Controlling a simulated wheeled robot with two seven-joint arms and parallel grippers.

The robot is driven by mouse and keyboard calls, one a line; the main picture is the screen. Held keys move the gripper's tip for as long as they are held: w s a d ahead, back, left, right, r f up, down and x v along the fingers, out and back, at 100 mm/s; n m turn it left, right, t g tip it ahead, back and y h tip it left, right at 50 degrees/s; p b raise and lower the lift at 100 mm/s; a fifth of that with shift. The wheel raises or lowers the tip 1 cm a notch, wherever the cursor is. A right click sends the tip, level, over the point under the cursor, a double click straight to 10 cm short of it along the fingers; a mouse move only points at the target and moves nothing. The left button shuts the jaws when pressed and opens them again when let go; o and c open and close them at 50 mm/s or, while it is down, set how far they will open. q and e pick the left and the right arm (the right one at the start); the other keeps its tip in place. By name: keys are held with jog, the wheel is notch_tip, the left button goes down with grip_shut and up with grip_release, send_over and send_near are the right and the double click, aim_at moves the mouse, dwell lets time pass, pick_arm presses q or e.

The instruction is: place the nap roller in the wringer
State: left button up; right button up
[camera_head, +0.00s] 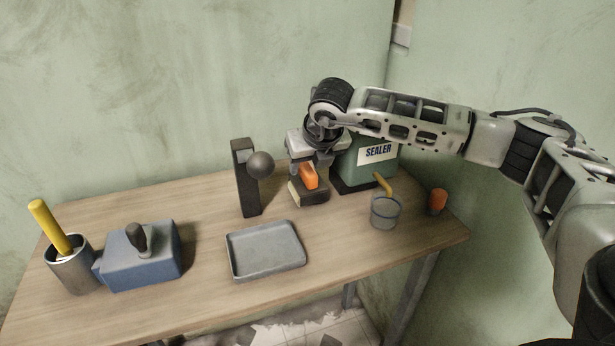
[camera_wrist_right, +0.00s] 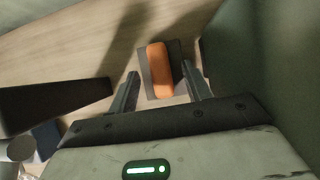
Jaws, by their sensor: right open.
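An orange bar-shaped grip (camera_head: 309,176) sits on a dark block (camera_head: 312,198) with a pale front edge, on the table near the back. I cannot tell whether this is the nap roller. My right gripper (camera_head: 308,165) points down over it, open; in the right wrist view the orange grip (camera_wrist_right: 159,70) shows between the two finger lines, with no visible grasp. No part is clearly recognisable as the wringer; a dark upright post (camera_head: 246,180) with a grey ball (camera_head: 261,165) stands just left of the gripper. My left gripper is not in view.
A green SEALER container (camera_head: 377,154) stands behind right of the gripper. A clear cup (camera_head: 385,212) with a yellow stick and an orange-topped item (camera_head: 437,200) are at right. A grey tray (camera_head: 265,268) lies in front. A blue box (camera_head: 150,268) and metal cup (camera_head: 72,276) stand left.

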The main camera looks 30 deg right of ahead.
jog(key=shift+x, duration=1.4)
grip_shut()
jog(key=shift+r, duration=0.15)
